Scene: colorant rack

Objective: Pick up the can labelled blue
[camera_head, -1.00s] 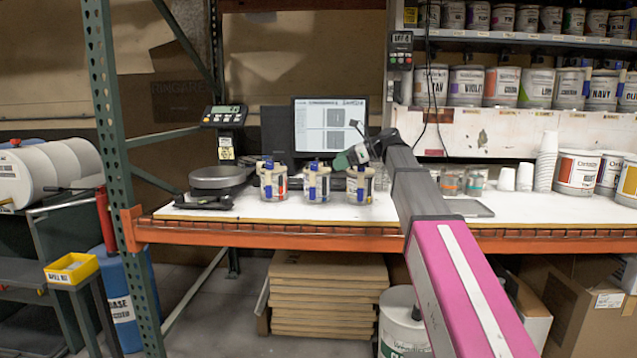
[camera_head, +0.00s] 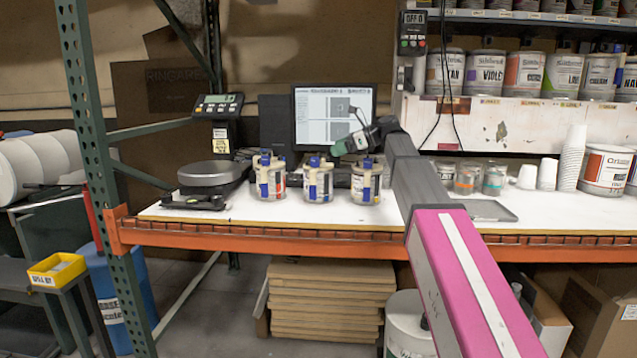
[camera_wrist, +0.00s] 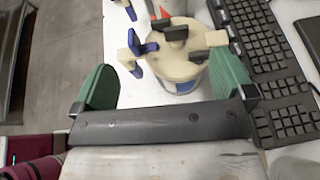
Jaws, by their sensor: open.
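Three cans with beige lids and dark blue clips stand in a row on the white bench. The middle can (camera_head: 318,184) shows a blue label patch. The left can (camera_head: 270,182) has a red mark; the right can (camera_head: 365,186) has a dark one. In the head view my gripper (camera_head: 348,145) is above and behind the gap between the middle and right cans. In the wrist view my gripper (camera_wrist: 166,86) is open, its green fingers wide apart. A can (camera_wrist: 176,62) with a blue patch appears between and beyond them, apart from both. Nothing is held.
A black keyboard (camera_wrist: 265,70) lies right of that can in the wrist view. A monitor (camera_head: 334,115) stands behind the cans, and a scale (camera_head: 212,174) to their left. Cups and small tins stand to the right. An orange beam (camera_head: 265,240) edges the bench.

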